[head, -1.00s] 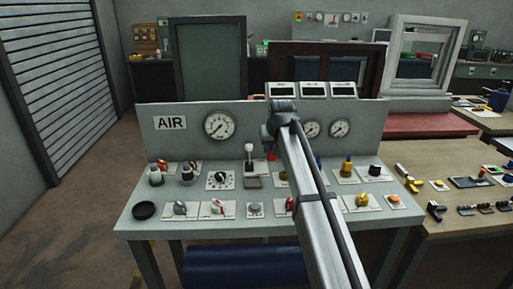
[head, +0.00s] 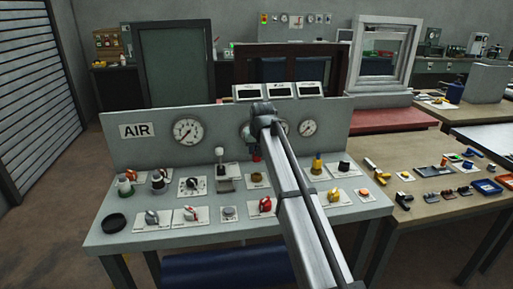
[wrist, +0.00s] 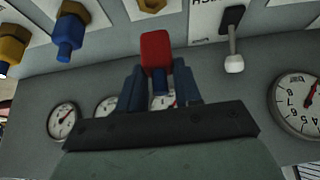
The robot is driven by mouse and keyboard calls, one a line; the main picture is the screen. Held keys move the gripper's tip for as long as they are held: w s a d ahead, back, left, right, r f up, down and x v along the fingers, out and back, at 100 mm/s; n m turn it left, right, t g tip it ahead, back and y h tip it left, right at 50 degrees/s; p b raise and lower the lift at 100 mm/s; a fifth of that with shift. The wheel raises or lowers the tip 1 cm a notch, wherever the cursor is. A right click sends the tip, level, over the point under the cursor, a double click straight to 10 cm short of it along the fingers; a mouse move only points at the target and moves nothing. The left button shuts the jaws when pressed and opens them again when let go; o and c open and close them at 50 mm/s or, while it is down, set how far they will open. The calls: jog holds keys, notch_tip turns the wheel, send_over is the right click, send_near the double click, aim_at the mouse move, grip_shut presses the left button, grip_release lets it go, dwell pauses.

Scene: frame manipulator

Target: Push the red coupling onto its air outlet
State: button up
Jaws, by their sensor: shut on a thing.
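The red coupling (wrist: 157,48) is clamped between the blue fingers of my gripper (wrist: 157,72) in the wrist view. In the head view a small part of the red coupling (head: 256,156) shows under the end of my arm. A brass outlet (wrist: 147,4) on a white plate lies just beyond the coupling at the top edge of the wrist view. In the head view this outlet (head: 256,179) is on the bench top, below the coupling in the picture. I see space between them. The fingers are mostly hidden in the head view.
A blue coupling (wrist: 68,36) on a brass outlet is close beside the gripper. A yellow fitting (head: 316,162) stands farther along. A white-knobbed lever (head: 220,155) stands left of the outlet. The gauge panel (head: 155,155) rises behind.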

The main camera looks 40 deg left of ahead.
aim_at(257, 161)
jog(key=shift+f, duration=2.65)
jog(key=shift+f, duration=0.65)
jog(key=o, duration=1)
jog(key=shift+o, duration=0.2)
jog(key=v, duration=1.4)
jog(key=shift+f, duration=0.15)
